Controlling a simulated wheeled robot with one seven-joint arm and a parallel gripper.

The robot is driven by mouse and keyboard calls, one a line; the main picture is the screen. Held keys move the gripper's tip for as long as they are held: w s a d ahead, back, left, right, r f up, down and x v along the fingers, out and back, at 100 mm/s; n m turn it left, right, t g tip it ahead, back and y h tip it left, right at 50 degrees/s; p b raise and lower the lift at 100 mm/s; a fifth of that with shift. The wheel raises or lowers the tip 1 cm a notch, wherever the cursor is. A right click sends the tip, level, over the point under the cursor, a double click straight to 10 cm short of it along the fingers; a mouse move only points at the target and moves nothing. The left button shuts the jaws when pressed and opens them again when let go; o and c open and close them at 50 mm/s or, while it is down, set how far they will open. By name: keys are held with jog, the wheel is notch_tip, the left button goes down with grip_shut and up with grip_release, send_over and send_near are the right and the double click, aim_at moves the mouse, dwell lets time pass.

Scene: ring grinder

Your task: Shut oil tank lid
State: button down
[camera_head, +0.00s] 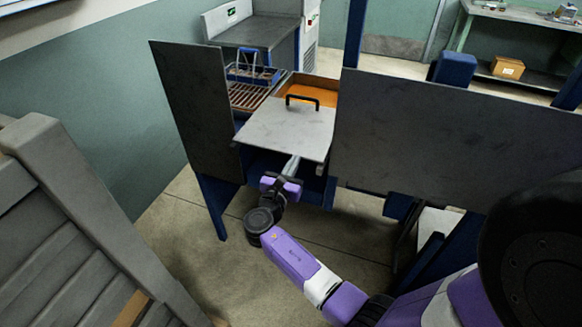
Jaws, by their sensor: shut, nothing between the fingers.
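The oil tank lid (285,130) is a flat grey plate with a black bar handle (303,99) near its far edge. It lies pulled toward me, and its near edge overhangs the front. Behind the handle, the oil tank (312,82) shows an uncovered strip with orange inside. My gripper (292,164) is at the lid's near edge, low and in front of it, with its silver fingers together and empty. I cannot tell whether the fingertips touch the lid, as the edge is close above them.
A rack with brown slats and a blue basket (251,73) is left of the lid. Upright grey panels stand on the left (197,110) and right (440,130) of the opening. A large grey slatted object (80,220) fills the lower left. Floor (185,245) is clear between.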

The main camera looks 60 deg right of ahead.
aim_at(317, 118)
dwell(0.3)
jog(key=d+b, duration=0.2)
jog(key=d, duration=0.5)
jog(key=w+d+b, duration=0.1)
jog(key=d+b, duration=0.2)
jog(key=d, duration=0.5)
jog(key=d+b, duration=0.2)
jog(key=d, duration=0.6)
jog(key=shift+w+d+f+b, duration=0.1)
jog(key=shift+w+f+b, duration=0.05)
jog(key=shift+w+b, duration=0.25)
jog(key=shift+w+d, duration=0.1)
jog(key=shift+d, duration=0.65)
